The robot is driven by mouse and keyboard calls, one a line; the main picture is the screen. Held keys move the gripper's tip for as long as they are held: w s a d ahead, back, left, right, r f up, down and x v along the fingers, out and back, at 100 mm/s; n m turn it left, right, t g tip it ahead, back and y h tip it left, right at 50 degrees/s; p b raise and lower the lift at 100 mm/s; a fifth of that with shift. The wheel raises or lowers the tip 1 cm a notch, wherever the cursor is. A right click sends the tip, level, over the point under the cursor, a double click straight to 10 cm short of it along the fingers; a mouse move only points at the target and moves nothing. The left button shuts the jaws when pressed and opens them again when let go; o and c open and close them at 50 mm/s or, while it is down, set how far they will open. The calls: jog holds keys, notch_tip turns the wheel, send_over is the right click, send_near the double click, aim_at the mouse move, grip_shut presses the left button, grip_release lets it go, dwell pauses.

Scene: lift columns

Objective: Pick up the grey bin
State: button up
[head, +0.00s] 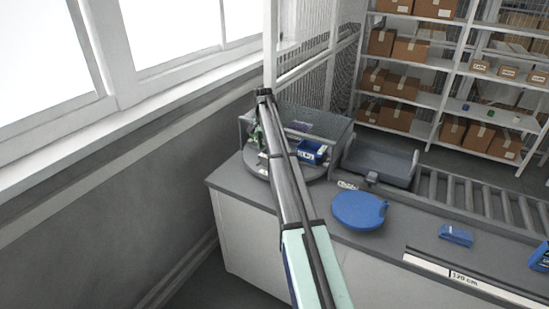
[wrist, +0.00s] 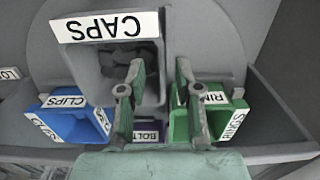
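The grey bin (wrist: 87,72) is at the upper middle of the wrist view, with a white CAPS label that appears upside down and dark small items inside. My gripper (wrist: 160,72) is open, its two green-grey fingers apart. The left finger overlaps the bin's opening in the picture, and the right finger lies to the right of the bin's right wall. I see no contact, and the depth between fingers and bin cannot be told. In the head view my arm hides much of the round stand, and I cannot make out the grey bin there.
A blue CLIPS bin (wrist: 72,120), a purple BOLTS bin (wrist: 148,137) and a green RINGS bin (wrist: 212,124) sit close by on the round stand (head: 318,174). A grey tray (head: 380,165), a blue disc (head: 358,211) and a roller conveyor (head: 470,198) are to the right.

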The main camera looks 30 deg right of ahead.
jog(key=shift+f+p, duration=0.45)
jog(key=shift+f, duration=1.05)
grip_shut()
jog(key=shift+d+r, duration=0.1)
